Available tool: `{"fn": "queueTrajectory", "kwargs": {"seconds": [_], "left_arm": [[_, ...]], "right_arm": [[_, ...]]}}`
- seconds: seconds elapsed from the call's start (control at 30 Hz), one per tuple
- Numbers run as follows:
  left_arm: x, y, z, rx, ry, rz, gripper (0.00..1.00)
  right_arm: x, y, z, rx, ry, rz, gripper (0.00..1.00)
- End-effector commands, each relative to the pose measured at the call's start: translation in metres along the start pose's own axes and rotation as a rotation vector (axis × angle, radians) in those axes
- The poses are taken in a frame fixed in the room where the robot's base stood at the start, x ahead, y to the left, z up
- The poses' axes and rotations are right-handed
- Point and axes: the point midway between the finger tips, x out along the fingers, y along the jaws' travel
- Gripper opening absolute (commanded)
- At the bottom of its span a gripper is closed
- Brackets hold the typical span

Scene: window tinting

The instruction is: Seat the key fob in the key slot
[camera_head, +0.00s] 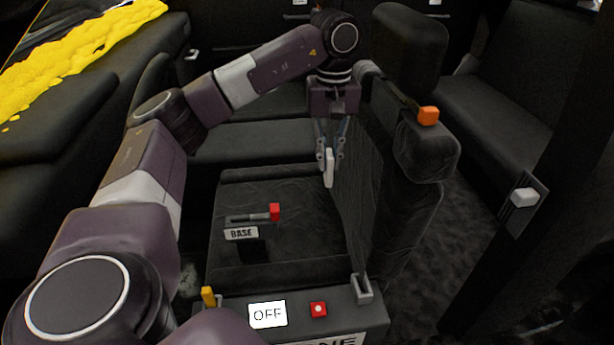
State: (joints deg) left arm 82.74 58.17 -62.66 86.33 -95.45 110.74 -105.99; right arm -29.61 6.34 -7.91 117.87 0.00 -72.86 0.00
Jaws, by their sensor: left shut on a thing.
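My left gripper (329,157) points down above the back right part of the dark seat cushion, close to the upright backrest. Its fingers are shut on a slim white piece, which I take to be the key fob (329,172). The fob hangs upright below the fingertips; I cannot tell whether its lower end touches the seat. No part is clearly marked as the key slot. A small grey open-topped bracket (363,289) stands at the right of the front panel and may be it. My right gripper is not in view.
A red-tipped lever (273,212) and a BASE label (241,234) sit on the cushion. The front panel carries an OFF sign (267,314), a red button (318,309) and a yellow lever (208,296). The cushion's right front is clear.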

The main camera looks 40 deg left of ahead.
Motion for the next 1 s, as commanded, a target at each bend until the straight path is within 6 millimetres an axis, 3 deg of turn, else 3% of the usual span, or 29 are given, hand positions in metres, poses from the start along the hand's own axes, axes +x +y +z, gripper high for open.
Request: {"fn": "queueTrajectory", "kwargs": {"seconds": [0.23, 0.33, 0.63, 0.8, 1.0], "left_arm": [[0.009, -0.008, -0.015, -0.061, 0.000, 0.001, 0.00], [0.022, -0.009, -0.016, -0.065, -0.001, -0.002, 0.00], [0.100, -0.010, -0.015, -0.064, -0.001, -0.003, 0.00], [0.135, -0.010, -0.015, -0.064, -0.001, -0.002, 0.00], [0.151, -0.009, -0.015, -0.064, 0.000, 0.001, 0.00]], "right_arm": [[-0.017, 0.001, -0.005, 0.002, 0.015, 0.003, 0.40], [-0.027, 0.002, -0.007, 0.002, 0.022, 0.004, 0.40], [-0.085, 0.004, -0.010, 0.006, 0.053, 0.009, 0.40], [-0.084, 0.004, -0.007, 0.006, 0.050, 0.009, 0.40], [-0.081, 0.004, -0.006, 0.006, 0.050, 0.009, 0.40]]}}
